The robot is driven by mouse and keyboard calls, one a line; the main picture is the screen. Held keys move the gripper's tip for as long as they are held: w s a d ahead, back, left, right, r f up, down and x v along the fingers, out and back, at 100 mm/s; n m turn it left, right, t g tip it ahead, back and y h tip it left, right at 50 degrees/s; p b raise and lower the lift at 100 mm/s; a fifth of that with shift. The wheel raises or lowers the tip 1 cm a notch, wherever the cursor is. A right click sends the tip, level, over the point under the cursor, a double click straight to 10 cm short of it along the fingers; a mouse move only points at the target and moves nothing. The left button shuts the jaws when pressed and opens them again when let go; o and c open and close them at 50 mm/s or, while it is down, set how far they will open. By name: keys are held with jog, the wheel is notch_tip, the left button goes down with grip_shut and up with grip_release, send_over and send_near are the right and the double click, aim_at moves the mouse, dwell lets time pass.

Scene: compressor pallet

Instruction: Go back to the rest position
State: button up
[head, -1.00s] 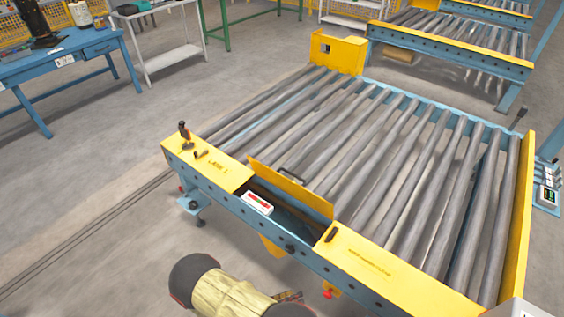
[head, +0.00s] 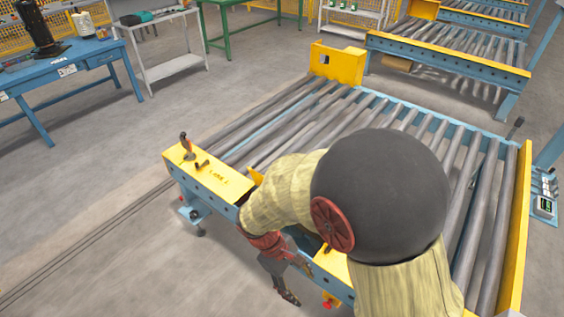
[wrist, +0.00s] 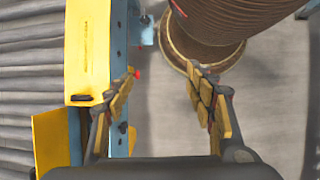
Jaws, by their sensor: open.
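My gripper (head: 288,292) is in front of the near edge of the roller conveyor (head: 205,177), below my bent arm. The conveyor's yellow side panel (wrist: 86,45) is just left of the fingers, and an open yellow flap (wrist: 50,142) shows lower left. My arm hides most of the front opening and the middle of the rollers in the head view.
A lever (head: 186,146) stands on the conveyor's left corner. A red knob (head: 328,304) sits under the front edge. A blue workbench (head: 75,62) and a white cart (head: 165,42) stand at the back left. Another roller conveyor (head: 450,58) is behind. The floor at left is clear.

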jog(key=s+d+r+m+t+y+p, duration=0.1)
jog(key=d+r+m+t, duration=0.1)
jog(key=r, duration=0.8)
jog(key=s+d+r+m+t+y+p, duration=0.1)
jog(key=d+r+m, duration=0.4)
jog(key=r, duration=0.5)
jog(key=s+d+r+m+t+y+p, duration=0.2)
jog(key=d+r+m+t, duration=0.1)
jog(key=d+r, duration=0.4)
notch_tip(320, 180, up, 3)
jog(key=shift+s+r+m+t+y, duration=0.1)
jog(key=shift+s+m+t+y, duration=0.25)
jog(key=shift+t, duration=0.55)
jog(key=shift+c, duration=1.1)
